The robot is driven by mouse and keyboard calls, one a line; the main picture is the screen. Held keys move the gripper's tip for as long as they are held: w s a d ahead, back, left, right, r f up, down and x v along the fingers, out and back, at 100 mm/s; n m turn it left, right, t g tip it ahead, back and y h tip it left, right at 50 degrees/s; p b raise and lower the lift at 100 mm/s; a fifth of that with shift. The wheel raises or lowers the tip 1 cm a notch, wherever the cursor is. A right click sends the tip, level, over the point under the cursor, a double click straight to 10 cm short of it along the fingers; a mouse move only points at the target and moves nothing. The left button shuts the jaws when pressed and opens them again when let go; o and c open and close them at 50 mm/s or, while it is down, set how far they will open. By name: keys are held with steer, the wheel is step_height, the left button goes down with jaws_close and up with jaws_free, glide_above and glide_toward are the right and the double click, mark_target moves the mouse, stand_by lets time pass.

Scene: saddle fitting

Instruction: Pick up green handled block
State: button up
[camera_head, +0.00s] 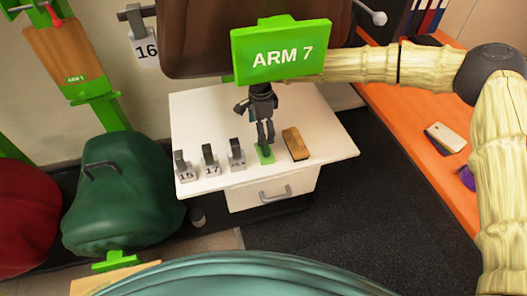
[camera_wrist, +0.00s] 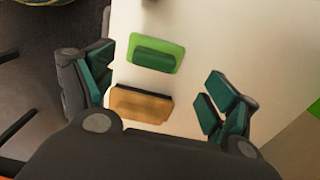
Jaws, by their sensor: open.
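The green handled block (camera_head: 265,154) lies on the white cabinet top, partly hidden by my gripper in the head view. In the wrist view the block (camera_wrist: 157,54) shows as a light green plate with a darker green raised handle. My gripper (camera_head: 265,136) is open above it, fingers pointing down. In the wrist view my gripper (camera_wrist: 158,80) has its green-padded fingers spread wide to the left and right, with nothing between them touched. The block lies between the fingers in that picture, toward the top. The exact height gap cannot be told.
A tan block with a dark edge (camera_head: 296,143) lies close to the right of the green block; it also shows in the wrist view (camera_wrist: 141,104). Several numbered grey weights (camera_head: 211,163) stand left on the white cabinet (camera_head: 330,150). An orange counter (camera_head: 400,103) is right.

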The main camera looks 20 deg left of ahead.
mark_target(265, 150)
step_height(265, 150, down, 3)
steer(key=shift+r, duration=0.1)
steer(key=f, duration=0.2)
steer(key=d+f, duration=0.1)
steer(key=f, duration=0.1)
steer(key=shift+f, duration=0.65)
steer(key=c, duration=1.2)
